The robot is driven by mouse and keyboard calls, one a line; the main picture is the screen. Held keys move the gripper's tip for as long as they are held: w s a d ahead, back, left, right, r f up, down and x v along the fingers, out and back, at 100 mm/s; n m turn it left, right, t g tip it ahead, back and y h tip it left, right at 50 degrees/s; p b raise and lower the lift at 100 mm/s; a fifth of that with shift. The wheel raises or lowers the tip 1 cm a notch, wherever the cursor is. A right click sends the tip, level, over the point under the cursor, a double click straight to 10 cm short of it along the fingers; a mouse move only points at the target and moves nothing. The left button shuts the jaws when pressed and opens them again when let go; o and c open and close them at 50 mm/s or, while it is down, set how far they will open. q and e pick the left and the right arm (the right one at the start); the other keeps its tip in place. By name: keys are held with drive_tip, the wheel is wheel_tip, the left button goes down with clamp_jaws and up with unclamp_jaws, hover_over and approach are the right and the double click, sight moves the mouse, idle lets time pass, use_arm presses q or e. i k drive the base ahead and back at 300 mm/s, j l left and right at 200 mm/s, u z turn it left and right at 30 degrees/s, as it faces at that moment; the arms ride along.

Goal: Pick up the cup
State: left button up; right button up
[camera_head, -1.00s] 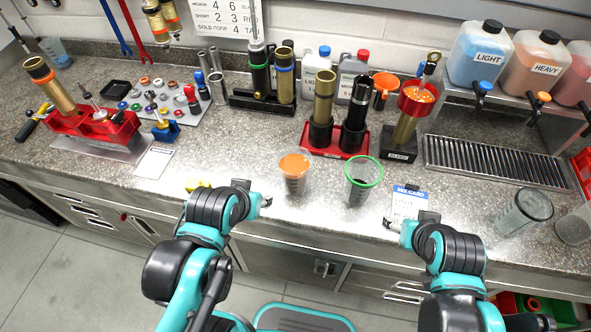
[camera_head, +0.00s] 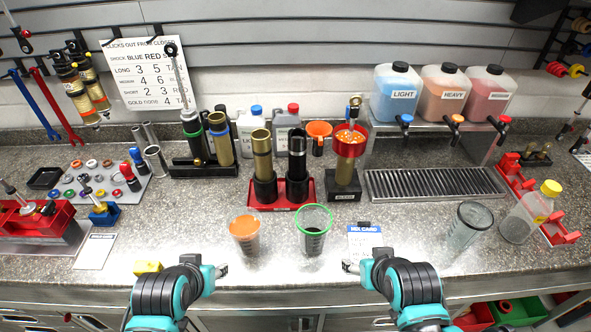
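Several clear cups stand upright on the grey counter. A third, dark-rimmed clear cup (camera_head: 466,229) stands farther right. My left gripper (camera_head: 223,270) is at the front edge of the counter, just in front of and left of the orange cup, apart from it. My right gripper (camera_head: 347,267) is at the front edge, in front of and right of the green-rimmed cup, apart from it. Neither gripper holds a cup. The finger gaps are too small to judge.
A blue-headed mix card (camera_head: 365,243) lies behind my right gripper. A yellow object (camera_head: 147,267) is near my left arm. A yellow-capped bottle (camera_head: 530,214) stands at right. Behind the cups are a red stand (camera_head: 281,205) with cylinders and a drip tray (camera_head: 435,184).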

sight(243, 224)
drive_tip(key=j+u, duration=0.2)
drive_tip(key=u, duration=0.15)
drive_tip(key=k+j+u, duration=0.1)
drive_tip(key=u, duration=0.25)
drive_tip(key=j+u, duration=0.35)
